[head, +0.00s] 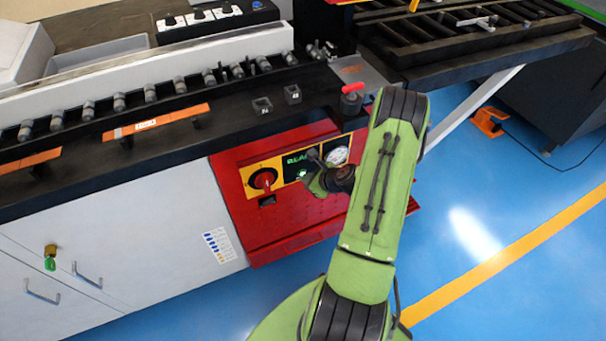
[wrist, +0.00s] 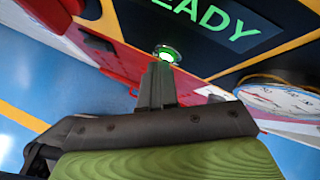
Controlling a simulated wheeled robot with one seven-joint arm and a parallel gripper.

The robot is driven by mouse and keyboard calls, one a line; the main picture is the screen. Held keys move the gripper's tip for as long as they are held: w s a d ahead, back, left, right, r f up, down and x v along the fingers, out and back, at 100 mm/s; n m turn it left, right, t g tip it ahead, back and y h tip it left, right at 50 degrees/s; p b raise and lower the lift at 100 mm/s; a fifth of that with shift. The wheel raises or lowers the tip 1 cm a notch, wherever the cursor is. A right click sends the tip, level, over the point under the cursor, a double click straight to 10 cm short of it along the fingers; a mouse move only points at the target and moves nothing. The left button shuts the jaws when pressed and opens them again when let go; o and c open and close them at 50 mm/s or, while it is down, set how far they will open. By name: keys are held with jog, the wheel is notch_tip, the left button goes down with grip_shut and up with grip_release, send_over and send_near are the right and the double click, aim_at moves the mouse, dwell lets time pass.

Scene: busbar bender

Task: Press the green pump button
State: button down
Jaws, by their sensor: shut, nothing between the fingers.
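The green pump button (wrist: 168,54) glows green in the wrist view, just beyond my fingertips. It sits on the panel below the display (wrist: 215,25), which shows green letters reading "READY". In the head view the button (head: 302,174) is a small green glow left of my gripper. My gripper (wrist: 160,68) is shut and empty, its fingertips pointing at the button and overlapping its lower edge in the picture. I cannot tell whether they touch it. In the head view my gripper (head: 312,178) is at the red control panel, partly hidden by my green arm.
A red rotary switch (head: 263,179) is left of the display on the red panel (head: 290,222). A round gauge (wrist: 285,98) is close to the right of my gripper. A red-handled part (head: 352,90) stands on the bench above.

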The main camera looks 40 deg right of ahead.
dwell(0.4)
jog(key=shift+s+a, duration=0.25)
jog(key=shift+s, duration=0.5)
jog(key=s, duration=0.1)
jog(key=s+a+b, duration=0.1)
jog(key=s, duration=0.2)
jog(key=shift+s+a+b, duration=0.25)
jog(key=shift+s+b, duration=0.05)
jog(key=shift+s, duration=0.1)
dwell(0.4)
